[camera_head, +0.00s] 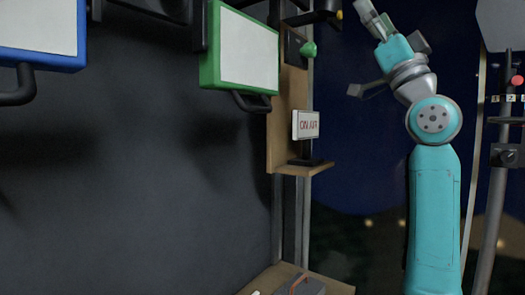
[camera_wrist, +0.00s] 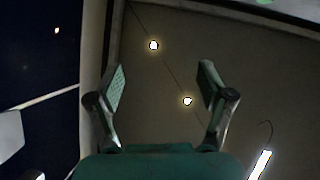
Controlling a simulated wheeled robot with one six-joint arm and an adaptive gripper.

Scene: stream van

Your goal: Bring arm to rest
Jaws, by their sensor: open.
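My teal and grey arm stands raised on the right of the head view, its end pointing up. My gripper (camera_head: 368,10) is near the top edge there, partly cut off. In the wrist view my gripper (camera_wrist: 162,70) is open, its two fingers wide apart with nothing between them. Beyond the fingers is a dark ceiling-like panel (camera_wrist: 165,25) with small round lights.
A green-framed panel (camera_head: 240,52) and a blue-framed panel (camera_head: 40,35) hang on the left, each with a dark handle. A grey pole (camera_head: 491,225) with fittings stands close on the right.

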